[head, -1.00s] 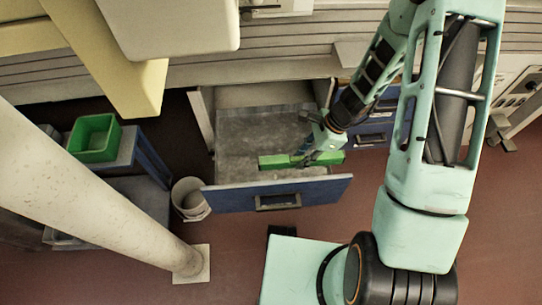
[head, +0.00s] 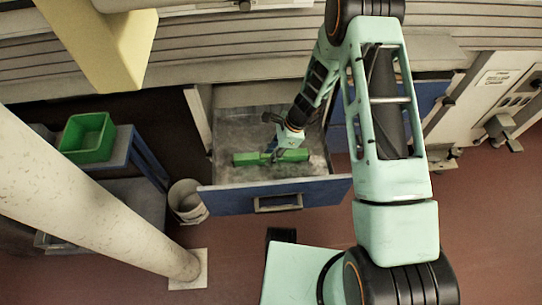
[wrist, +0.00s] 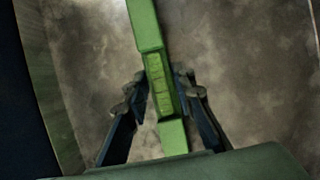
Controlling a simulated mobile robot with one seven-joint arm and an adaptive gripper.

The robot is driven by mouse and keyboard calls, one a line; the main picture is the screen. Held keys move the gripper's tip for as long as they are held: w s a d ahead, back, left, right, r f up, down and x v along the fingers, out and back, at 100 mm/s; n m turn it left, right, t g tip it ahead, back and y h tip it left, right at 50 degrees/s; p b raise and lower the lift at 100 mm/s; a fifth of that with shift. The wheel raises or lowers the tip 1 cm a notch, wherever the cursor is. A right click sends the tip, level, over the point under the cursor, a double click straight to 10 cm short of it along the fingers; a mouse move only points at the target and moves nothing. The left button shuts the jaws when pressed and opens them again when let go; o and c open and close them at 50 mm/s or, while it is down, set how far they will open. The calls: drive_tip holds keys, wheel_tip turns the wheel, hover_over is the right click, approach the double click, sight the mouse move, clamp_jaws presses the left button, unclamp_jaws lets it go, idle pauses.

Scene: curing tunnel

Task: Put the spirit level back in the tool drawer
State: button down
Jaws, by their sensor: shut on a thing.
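The green spirit level (head: 294,155) lies crosswise within the outline of the open tool drawer (head: 228,135), near its blue front. My gripper (head: 272,152) is shut on the level near its middle. In the wrist view, the level (wrist: 147,28) runs lengthwise between the two dark fingers of my gripper (wrist: 158,88), with a finger on each side. The drawer's grey, stained bottom (wrist: 95,60) lies under the level. I cannot tell whether the level touches the bottom. The drawer looks otherwise empty, though my arm hides part of its right side.
A white bucket (head: 187,200) stands on the floor left of the drawer. A green bin (head: 87,137) sits on a blue-framed trolley farther left. A pale post (head: 90,195) rises at the left. Red floor is free before the drawer, right of my arm.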

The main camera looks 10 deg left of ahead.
drive_tip(key=shift+f, duration=0.35)
drive_tip(key=c, duration=2.1)
unclamp_jaws()
drive_tip(key=shift+f, duration=0.1)
drive_tip(key=o, duration=0.5)
drive_tip(key=p+v, duration=0.3)
drive_tip(key=v, duration=0.9)
drive_tip(key=shift+r, duration=0.25)
